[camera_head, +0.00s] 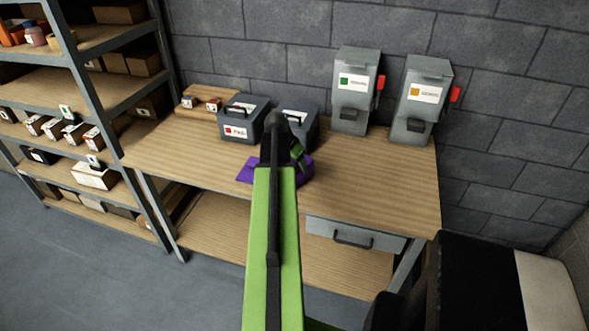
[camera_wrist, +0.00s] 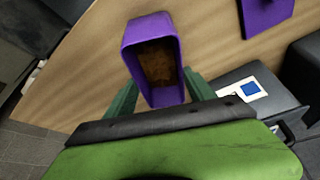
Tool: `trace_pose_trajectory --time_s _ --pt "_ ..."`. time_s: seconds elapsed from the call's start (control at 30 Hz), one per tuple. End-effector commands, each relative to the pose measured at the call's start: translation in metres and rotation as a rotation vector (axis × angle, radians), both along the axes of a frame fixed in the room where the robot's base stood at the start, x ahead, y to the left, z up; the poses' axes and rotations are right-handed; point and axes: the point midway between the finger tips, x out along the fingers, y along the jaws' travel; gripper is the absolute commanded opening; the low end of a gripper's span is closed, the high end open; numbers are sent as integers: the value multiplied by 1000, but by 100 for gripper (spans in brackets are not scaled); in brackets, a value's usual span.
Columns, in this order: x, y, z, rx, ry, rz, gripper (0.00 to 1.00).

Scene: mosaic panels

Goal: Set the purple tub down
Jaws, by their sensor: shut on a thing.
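The purple tub (camera_wrist: 131,63) is in the middle of the wrist view, with brown contents inside. My gripper (camera_wrist: 160,84) is shut on it, one green finger on each side. Bare wooden table top shows around the tub; I cannot tell whether its base touches the wood. In the head view my green arm reaches over the workbench (camera_head: 372,185) and hides much of my gripper and the tub. A purple patch (camera_head: 303,172) shows right of the arm there. A flat purple piece (camera_wrist: 265,14) lies on the wood at the wrist view's top right, apart from the tub.
Two dark grey boxes (camera_head: 243,121) stand at the back of the bench, beside a wooden rack (camera_head: 205,101). Two grey dispensers (camera_head: 355,90) with red parts stand at the back right. A loaded shelf unit (camera_head: 95,85) is at the left. The bench's right part is clear.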

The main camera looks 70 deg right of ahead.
Motion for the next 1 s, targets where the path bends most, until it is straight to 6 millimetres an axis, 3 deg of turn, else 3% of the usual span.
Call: trace_pose_trajectory --time_s 0.2,0.23,0.37,0.77,1.0 --pt "0 0 -4 -1 0 0 0" --pt "0 0 -2 0 0 0 66" --pt "0 0 -2 0 0 -1 84" --pt "-1 0 3 0 0 -1 84" --pt "3 11 38 0 1 -1 84"
